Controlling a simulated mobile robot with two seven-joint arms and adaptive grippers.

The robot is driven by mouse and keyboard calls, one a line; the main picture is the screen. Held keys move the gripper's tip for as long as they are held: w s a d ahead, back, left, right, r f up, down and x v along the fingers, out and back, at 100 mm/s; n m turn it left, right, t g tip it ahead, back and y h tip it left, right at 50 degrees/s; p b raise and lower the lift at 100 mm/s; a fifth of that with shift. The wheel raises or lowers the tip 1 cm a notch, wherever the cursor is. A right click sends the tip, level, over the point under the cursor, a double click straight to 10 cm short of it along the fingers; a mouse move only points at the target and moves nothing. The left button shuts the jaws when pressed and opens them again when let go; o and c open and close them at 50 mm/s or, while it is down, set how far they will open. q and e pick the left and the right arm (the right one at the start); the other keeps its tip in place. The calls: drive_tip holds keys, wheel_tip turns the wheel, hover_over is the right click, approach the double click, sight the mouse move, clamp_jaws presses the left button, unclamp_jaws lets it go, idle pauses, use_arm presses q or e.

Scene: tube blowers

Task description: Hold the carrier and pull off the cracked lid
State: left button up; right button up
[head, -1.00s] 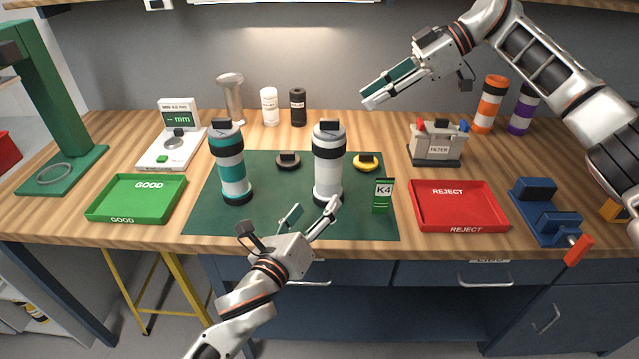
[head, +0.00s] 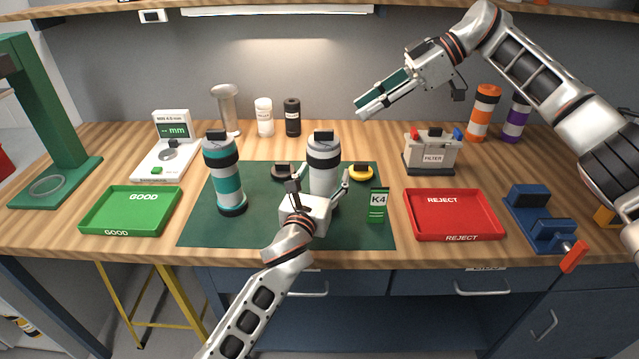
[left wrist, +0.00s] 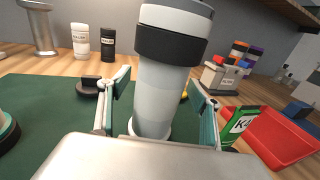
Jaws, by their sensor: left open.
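A white carrier (head: 322,178) with a dark grey band and a black-knobbed top stands upright on the green mat (head: 270,235). My left gripper (head: 318,187) is open at its front, with one finger on each side. The left wrist view shows the white body (left wrist: 160,95) between the two fingers (left wrist: 160,108), with gaps at both sides. A second carrier (head: 226,178), with teal bands, stands upright to the left. My right gripper (head: 361,107) is empty in the air above the back of the bench; its teal inner pad shows, so it looks open. I cannot make out a crack.
A green GOOD tray (head: 130,210) is left, a red REJECT tray (head: 455,215) right. A FILTER box (head: 431,153) stands behind.

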use_arm(q)
drive_tip(key=shift+w, duration=0.25)
drive_tip(key=c, duration=1.4)
